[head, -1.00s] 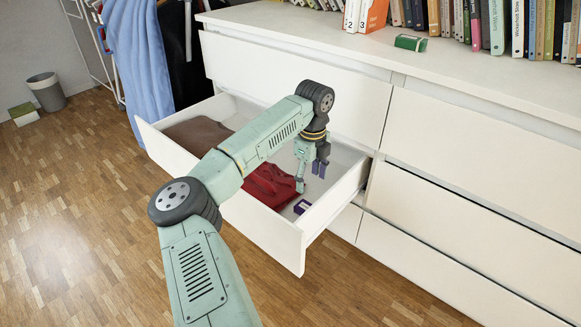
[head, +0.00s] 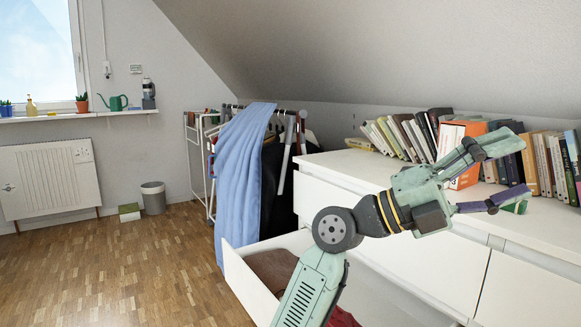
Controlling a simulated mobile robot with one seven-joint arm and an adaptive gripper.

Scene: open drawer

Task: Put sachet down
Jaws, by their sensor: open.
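My gripper (head: 526,167) is open and empty, raised over the dresser top at the right in the head view. Its two fingers are spread apart and point right, in front of the books. No sachet can be made out in the current view. The open drawer (head: 250,285) is at the bottom, partly behind my arm and cut off by the frame edge. A brown folded cloth (head: 272,266) lies at its left end, and a bit of red cloth (head: 346,319) shows at the bottom. The rest of the drawer's inside is hidden or out of frame.
Books and an orange-white binder (head: 455,135) stand behind my gripper. A clothes rack with a blue garment (head: 243,165) stands left.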

